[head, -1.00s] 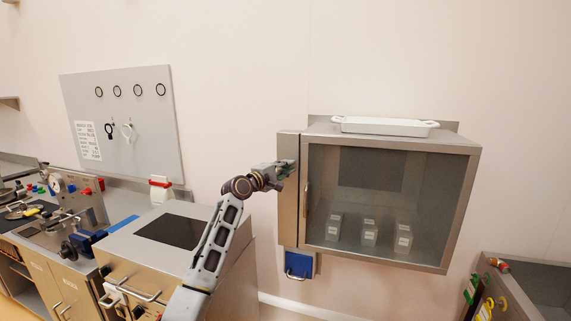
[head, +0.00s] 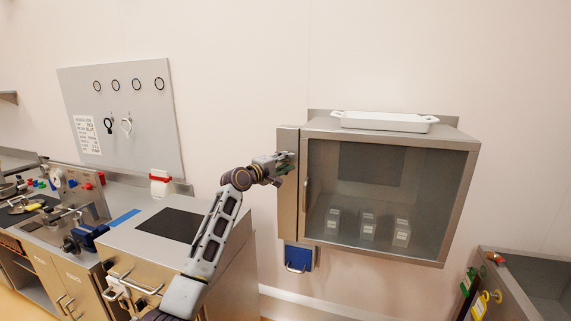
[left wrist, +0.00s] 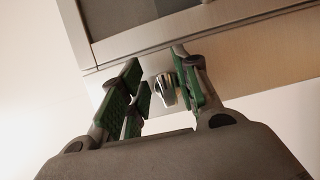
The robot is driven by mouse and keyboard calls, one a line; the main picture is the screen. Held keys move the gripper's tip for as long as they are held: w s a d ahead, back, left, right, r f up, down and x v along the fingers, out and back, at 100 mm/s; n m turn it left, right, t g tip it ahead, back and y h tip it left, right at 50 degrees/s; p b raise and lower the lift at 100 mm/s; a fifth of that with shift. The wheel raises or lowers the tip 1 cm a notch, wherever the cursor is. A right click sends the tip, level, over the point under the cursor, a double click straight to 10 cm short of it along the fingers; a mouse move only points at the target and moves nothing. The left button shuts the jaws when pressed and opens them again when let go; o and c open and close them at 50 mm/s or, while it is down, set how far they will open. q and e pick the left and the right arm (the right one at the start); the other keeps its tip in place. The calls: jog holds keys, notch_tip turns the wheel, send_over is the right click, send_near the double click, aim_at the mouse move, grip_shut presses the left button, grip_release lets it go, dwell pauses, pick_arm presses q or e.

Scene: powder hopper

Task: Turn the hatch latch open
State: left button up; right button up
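The hatch latch is a small shiny metal knob (left wrist: 165,88) on the steel panel, seen in the left wrist view between my finger pads and closer to the right-hand finger. My left gripper (left wrist: 157,70) is open, with green-padded fingers on both sides of the knob; I cannot tell whether the right-hand finger touches it. In the head view my left gripper (head: 285,162) is at the steel strip (head: 289,205) left of the glass-fronted hatch cabinet (head: 390,190), where it hides the latch. My right gripper is not in view.
A white tray (head: 384,122) lies on top of the cabinet. Several small labelled containers (head: 367,228) stand inside. A blue box with a handle (head: 298,257) hangs below the strip. A steel counter (head: 190,260) stands at left; the wall between them is clear.

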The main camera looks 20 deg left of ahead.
pick_arm(q)
jog(key=shift+w+f, duration=0.1)
jog(key=shift+f, duration=0.1)
jog(key=v, duration=1.2)
dwell(0.6)
dwell(0.4)
